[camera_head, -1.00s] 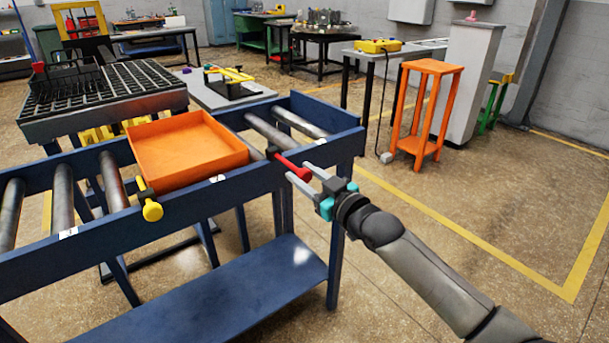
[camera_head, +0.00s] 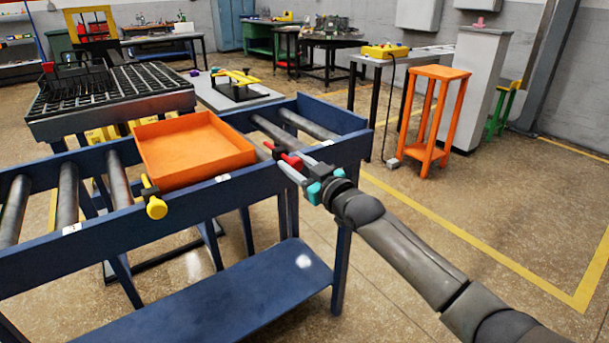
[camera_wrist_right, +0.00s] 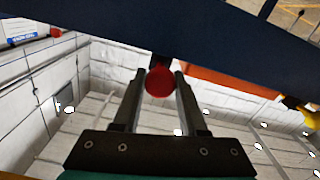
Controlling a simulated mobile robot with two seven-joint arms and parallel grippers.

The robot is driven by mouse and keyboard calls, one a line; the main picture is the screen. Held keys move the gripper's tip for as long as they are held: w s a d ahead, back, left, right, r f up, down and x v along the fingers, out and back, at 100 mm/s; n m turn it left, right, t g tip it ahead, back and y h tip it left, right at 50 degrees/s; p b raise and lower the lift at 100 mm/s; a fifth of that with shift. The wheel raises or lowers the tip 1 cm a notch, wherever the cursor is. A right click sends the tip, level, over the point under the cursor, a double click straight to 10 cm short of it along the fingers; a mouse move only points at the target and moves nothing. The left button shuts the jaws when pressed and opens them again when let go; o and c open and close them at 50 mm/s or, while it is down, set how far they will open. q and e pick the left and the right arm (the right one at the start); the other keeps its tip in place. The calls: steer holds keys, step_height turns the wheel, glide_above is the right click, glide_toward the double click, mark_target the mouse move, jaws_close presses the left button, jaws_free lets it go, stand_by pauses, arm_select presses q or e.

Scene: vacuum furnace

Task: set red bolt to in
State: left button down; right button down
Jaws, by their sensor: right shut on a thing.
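The red bolt (camera_head: 291,162) sits on the near side rail of the blue roller conveyor (camera_head: 240,182), right of the orange tray. My right gripper (camera_head: 293,172) is at the bolt from the near side, its two fingers shut on it. In the right wrist view the round red end of the bolt (camera_wrist_right: 159,81) lies between the fingertips (camera_wrist_right: 160,88), below the dark blue rail. The rest of the bolt is hidden behind its end and the fingers. My left gripper is not in view.
An orange tray (camera_head: 193,152) rests on the rollers. A yellow bolt (camera_head: 154,203) is on the same rail further left. A black grid table (camera_head: 108,100) stands behind. An orange stool (camera_head: 433,118) stands on open floor at the right.

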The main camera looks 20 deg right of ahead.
steer(key=shift+w+a+f, duration=0.1)
steer(key=shift+w+a, duration=0.15)
steer(key=shift+w, duration=0.4)
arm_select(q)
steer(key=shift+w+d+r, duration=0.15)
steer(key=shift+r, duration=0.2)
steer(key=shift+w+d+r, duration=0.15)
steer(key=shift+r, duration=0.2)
arm_select(e)
steer(key=shift+r, duration=0.2)
steer(key=c, duration=0.8)
jaws_free()
steer(key=shift+w, duration=0.15)
steer(key=shift+o, duration=0.8)
steer(key=shift+w+a+f, duration=0.1)
steer(key=shift+o, duration=1)
